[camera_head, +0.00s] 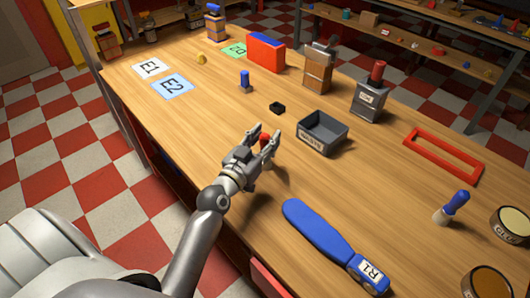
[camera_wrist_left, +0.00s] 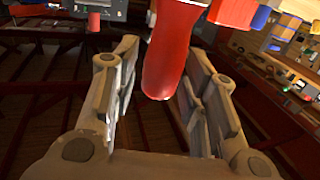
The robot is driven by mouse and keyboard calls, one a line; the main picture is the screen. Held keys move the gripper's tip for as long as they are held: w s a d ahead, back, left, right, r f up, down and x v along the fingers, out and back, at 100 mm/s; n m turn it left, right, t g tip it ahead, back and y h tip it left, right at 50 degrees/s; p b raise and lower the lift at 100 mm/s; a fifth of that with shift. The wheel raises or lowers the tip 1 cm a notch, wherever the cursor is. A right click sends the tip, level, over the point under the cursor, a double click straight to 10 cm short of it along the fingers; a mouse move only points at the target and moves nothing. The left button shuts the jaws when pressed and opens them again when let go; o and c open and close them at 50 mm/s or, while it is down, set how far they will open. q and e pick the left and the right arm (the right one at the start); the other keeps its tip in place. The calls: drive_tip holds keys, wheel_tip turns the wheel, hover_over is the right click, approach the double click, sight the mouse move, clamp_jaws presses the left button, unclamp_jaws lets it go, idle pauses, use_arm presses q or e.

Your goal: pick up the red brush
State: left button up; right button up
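The red brush (camera_head: 265,138) is mostly hidden by my left gripper (camera_head: 264,142) in the head view; only a small red part shows between the fingers. In the left wrist view, its long red handle (camera_wrist_left: 168,60) runs down between the two fingers. My left gripper (camera_wrist_left: 160,70) is open around the handle. A gap shows between the handle and the left-hand finger; the handle is close to the right-hand finger, and I cannot tell if they touch. My right gripper is in neither view.
A blue paddle (camera_head: 324,232) lies in front. A red frame (camera_head: 441,157) and a blue-handled tool (camera_head: 454,206) are at right. Bare wood lies between.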

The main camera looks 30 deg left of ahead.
use_arm(q)
clamp_jaws()
